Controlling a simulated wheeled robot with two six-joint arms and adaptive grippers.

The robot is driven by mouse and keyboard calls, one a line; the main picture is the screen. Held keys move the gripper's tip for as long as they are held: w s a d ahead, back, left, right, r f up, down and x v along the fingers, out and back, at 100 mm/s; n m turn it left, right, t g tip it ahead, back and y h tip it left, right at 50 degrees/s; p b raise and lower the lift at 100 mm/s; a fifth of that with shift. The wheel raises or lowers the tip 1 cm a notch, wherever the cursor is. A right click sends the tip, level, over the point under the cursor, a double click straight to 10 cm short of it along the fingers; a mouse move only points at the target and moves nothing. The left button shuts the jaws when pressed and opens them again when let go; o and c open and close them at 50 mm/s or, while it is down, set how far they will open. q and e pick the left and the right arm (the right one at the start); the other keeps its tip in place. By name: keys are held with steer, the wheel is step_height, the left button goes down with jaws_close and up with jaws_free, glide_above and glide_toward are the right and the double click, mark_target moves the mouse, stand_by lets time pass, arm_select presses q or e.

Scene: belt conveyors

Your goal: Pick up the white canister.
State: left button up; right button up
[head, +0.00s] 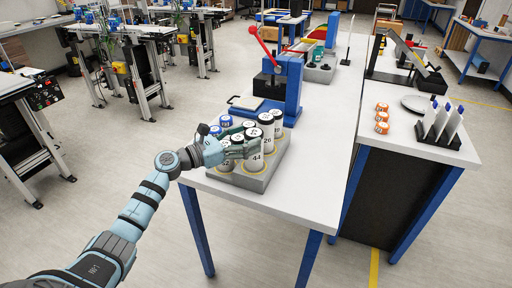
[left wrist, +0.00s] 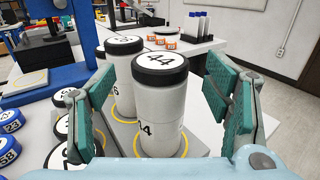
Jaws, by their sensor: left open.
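A white canister with a black-rimmed lid marked 44 (left wrist: 160,110) stands upright in a grey tray (head: 262,181); it also shows in the head view (head: 256,163). My left gripper (left wrist: 160,88) is open, with one green-padded finger on each side of this canister in the left wrist view. Gaps show between the pads and the canister. In the head view the left gripper (head: 238,146) partly hides the canisters in the tray. A second white canister with a black-rimmed lid (left wrist: 122,95) stands just behind the 44 one. My right gripper is not in view.
Several blue-lidded canisters (left wrist: 10,122) stand at the left in the left wrist view. A blue press with a red lever (head: 290,85) stands behind the tray on the white table (head: 325,130). Orange-and-white pots (head: 382,117) and a black rack (head: 438,130) are on the right bench.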

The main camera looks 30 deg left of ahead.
mark_target(262, 131)
arm_select(q)
steer(key=x, duration=0.2)
steer(key=shift+w+d+r, duration=0.15)
steer(key=shift+w+d, duration=0.1)
steer(key=shift+w, duration=0.1)
steer(key=shift+w+d, duration=0.1)
steer(key=shift+w, duration=0.2)
steer(key=shift+s, duration=0.15)
steer(key=c, duration=1.1)
jaws_close()
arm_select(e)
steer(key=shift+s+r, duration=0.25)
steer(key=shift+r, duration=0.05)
